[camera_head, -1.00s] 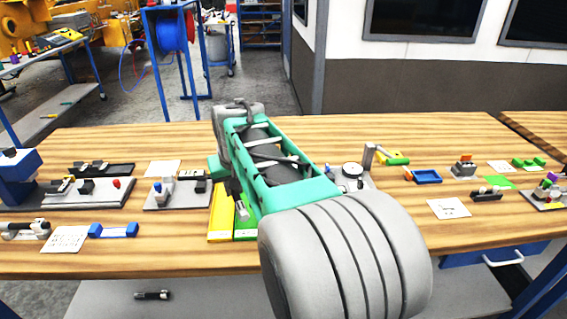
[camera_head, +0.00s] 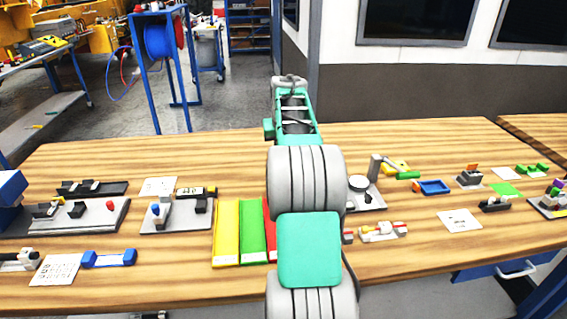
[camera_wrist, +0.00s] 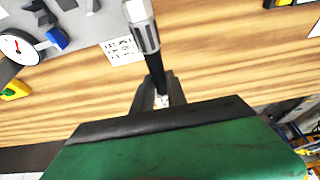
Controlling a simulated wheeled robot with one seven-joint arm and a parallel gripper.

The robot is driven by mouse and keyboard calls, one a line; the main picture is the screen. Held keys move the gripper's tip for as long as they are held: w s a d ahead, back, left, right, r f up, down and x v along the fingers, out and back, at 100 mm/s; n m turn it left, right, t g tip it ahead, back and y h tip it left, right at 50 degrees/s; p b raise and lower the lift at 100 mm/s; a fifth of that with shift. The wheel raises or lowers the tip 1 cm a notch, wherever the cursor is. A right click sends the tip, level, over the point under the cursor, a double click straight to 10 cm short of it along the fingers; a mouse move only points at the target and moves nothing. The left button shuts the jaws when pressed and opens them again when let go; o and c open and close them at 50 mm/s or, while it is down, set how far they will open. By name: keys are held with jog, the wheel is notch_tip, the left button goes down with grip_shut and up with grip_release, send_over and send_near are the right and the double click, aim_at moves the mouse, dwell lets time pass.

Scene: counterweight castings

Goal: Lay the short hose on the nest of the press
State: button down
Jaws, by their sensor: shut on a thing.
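My gripper (camera_wrist: 158,100) is shut on the short hose (camera_wrist: 145,35), a dark piece with a silver ribbed end fitting. In the wrist view the hose points up and away from the fingers, above the wooden bench. In the head view my arm hides the gripper and the hose. A blue machine body (camera_head: 10,187) stands cut off at the left edge of the bench; it may be the press, but I cannot tell. I cannot make out its nest.
A dial fixture (camera_head: 358,184) stands right of my arm; its dial (camera_wrist: 18,47) shows in the wrist view. Yellow (camera_head: 227,235) and green (camera_head: 252,235) strips lie left of my arm. Grey fixture plates (camera_head: 176,214) fill the left side. Bare bench lies at the right front.

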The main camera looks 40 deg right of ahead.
jog(key=w+d+f, duration=0.1)
jog(key=f, duration=0.1)
jog(key=w+d+f, duration=0.1)
jog(key=f, duration=0.1)
jog(key=w+d+f+p, duration=0.1)
jog(key=f, duration=0.1)
jog(key=shift+w+d, duration=0.25)
jog(key=shift+d, duration=0.15)
jog(key=shift+f, duration=1.7)
jog(key=c, duration=1.3)
grip_release()
jog(key=shift+c, duration=0.2)
